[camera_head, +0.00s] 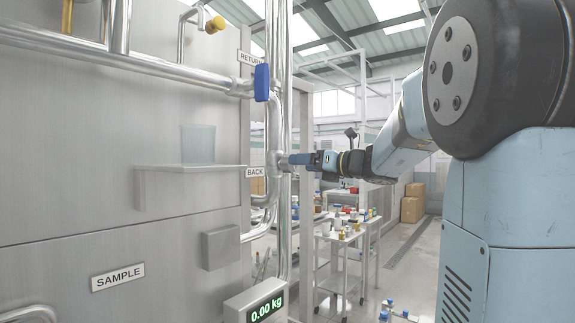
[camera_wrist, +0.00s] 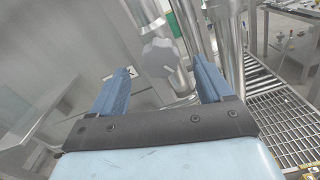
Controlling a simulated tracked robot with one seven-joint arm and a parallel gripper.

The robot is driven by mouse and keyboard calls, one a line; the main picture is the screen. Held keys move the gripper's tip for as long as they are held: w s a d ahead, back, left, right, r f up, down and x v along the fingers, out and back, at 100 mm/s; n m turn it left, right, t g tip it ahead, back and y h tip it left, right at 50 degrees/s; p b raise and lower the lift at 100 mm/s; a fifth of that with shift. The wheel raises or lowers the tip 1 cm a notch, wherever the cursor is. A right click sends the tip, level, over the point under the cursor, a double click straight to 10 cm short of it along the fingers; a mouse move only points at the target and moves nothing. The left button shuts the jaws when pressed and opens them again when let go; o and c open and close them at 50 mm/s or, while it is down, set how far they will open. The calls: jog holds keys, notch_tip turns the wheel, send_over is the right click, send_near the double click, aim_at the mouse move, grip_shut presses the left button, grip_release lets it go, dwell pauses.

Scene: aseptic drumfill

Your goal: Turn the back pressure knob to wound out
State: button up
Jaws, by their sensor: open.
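The back pressure knob (camera_wrist: 158,56) is a grey lobed knob on a steel pipe in the wrist view. In the head view the BACK label (camera_head: 256,172) marks the pipe beside it, and the knob itself is mostly hidden at my fingertips. My gripper (camera_wrist: 160,65) is open, with one blue finger to the left of the knob and one to the right. Visible gaps separate the knob from both fingers. In the head view my gripper (camera_head: 292,159) reaches in from the right, level with the pipe fitting. I cannot tell how far the fingertips reach past the knob.
A blue valve handle (camera_head: 262,82) sits above by the RETURN label. A shelf (camera_head: 190,167) with a clear beaker (camera_head: 198,144) is at left. A scale display (camera_head: 267,308) reads 0.00 kg below. A roller conveyor (camera_wrist: 280,95) lies at right in the wrist view.

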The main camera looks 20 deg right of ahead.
aim_at(286, 168)
jog(key=shift+x, duration=3)
jog(key=shift+c, duration=0.3)
